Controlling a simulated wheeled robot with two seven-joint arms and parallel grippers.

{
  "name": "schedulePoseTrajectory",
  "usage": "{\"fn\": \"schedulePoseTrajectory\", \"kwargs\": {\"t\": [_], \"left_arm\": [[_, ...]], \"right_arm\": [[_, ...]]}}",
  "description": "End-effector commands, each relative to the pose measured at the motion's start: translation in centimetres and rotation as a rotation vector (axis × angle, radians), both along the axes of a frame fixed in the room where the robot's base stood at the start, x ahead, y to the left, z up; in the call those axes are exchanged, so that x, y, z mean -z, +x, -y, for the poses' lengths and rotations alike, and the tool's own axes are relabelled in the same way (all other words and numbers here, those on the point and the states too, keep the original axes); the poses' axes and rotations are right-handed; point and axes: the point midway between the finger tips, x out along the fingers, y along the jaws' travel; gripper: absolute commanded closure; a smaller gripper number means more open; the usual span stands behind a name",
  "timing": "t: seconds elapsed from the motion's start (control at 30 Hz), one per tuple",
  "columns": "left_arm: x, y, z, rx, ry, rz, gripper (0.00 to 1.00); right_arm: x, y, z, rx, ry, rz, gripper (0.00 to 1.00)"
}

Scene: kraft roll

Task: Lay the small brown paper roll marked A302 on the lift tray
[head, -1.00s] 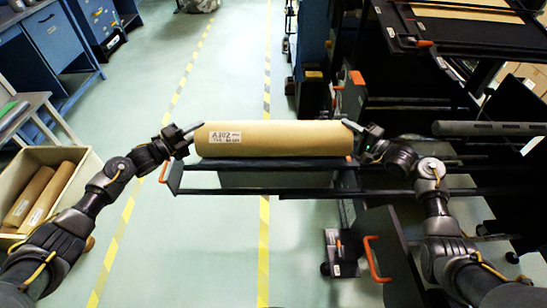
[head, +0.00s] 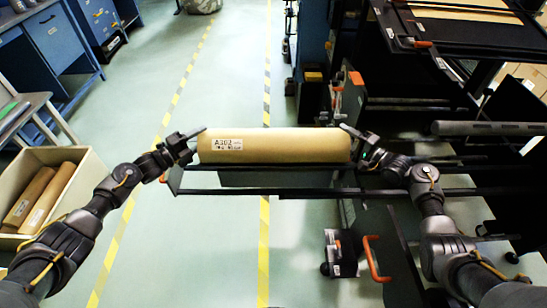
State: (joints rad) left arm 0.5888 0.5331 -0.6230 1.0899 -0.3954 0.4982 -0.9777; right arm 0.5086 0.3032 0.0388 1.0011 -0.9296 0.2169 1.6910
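The brown paper roll (head: 285,146), with a white label reading A302, lies level across the middle of the head view. The black lift tray (head: 300,192) shows just below it in the picture; I cannot tell whether the roll touches it, because the roll hides that part. My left gripper (head: 198,142) is at the roll's left end and my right gripper (head: 352,145) is at its right end. Both look closed on the roll's ends, though the inner fingers are partly hidden.
A bin (head: 87,172) with two other brown rolls stands at the left. Blue cabinets (head: 52,38) are beyond it. A dark rack (head: 450,50) fills the right side, with an orange handle (head: 372,262) low down.

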Motion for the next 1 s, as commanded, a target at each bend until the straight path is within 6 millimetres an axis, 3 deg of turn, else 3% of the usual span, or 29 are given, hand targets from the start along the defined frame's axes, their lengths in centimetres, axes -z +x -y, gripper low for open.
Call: {"fn": "schedulePoseTrajectory", "kwargs": {"t": [0.57, 1.0], "left_arm": [[0.1, -0.4, -0.8, -0.004, 0.002, -0.001, 0.53], [0.1, -6.2, -6.9, -0.002, 0.004, -0.001, 0.53]], "right_arm": [[0.0, 0.0, 0.2, 0.002, -0.001, -0.001, 0.51], [0.0, 0.0, 0.2, 0.003, -0.001, -0.001, 0.51]]}}
